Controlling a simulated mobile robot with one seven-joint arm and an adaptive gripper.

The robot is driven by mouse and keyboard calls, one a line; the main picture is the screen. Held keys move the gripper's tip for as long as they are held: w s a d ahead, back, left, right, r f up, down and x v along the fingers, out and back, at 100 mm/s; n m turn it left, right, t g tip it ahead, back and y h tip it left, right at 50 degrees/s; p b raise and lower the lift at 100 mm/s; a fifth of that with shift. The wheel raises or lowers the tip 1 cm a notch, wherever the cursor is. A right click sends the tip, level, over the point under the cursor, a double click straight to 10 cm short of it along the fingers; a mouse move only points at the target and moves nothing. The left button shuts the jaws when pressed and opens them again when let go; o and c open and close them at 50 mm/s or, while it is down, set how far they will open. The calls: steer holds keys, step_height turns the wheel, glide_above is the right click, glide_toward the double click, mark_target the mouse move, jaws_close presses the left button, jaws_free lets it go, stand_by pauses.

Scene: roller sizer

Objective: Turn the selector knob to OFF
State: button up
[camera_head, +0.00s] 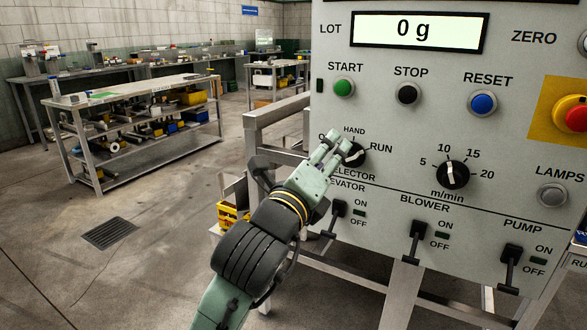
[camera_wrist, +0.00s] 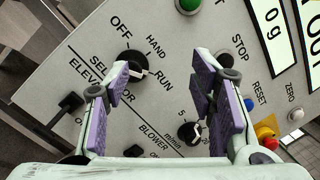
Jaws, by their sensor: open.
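The selector knob (camera_head: 354,155) is a black round knob with a white pointer, on the grey panel beneath HAND. In the wrist view the selector knob (camera_wrist: 127,68) has its pointer toward RUN; OFF is on its opposite side. My gripper (camera_head: 337,143) is in front of the panel at the knob's left, partly covering the OFF and SELECTOR lettering. In the wrist view my gripper (camera_wrist: 160,72) is open and empty. The knob shows behind the left fingertip, off centre between the fingers. Whether that fingertip touches it I cannot tell.
The panel also has a speed knob (camera_head: 452,174), a green start button (camera_head: 344,87), a black stop button (camera_head: 407,93), a blue reset button (camera_head: 483,103) and a red emergency button (camera_head: 573,113). Lever switches, including the elevator lever (camera_head: 337,215), sit below. Floor at left is open.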

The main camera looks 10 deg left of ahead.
steer(key=m+g, duration=0.2)
glide_toward(346, 159)
steer(key=s, duration=0.2)
steer(key=p+x, duration=0.1)
steer(key=x, duration=0.2)
steer(key=p+x, duration=0.1)
steer(key=x, duration=0.3)
steer(key=p+x, duration=0.1)
steer(key=x, duration=0.3)
steer(key=shift+w+a, duration=0.1)
steer(key=shift+a, duration=0.15)
steer(key=shift+c, duration=0.5)
steer(key=c, duration=1)
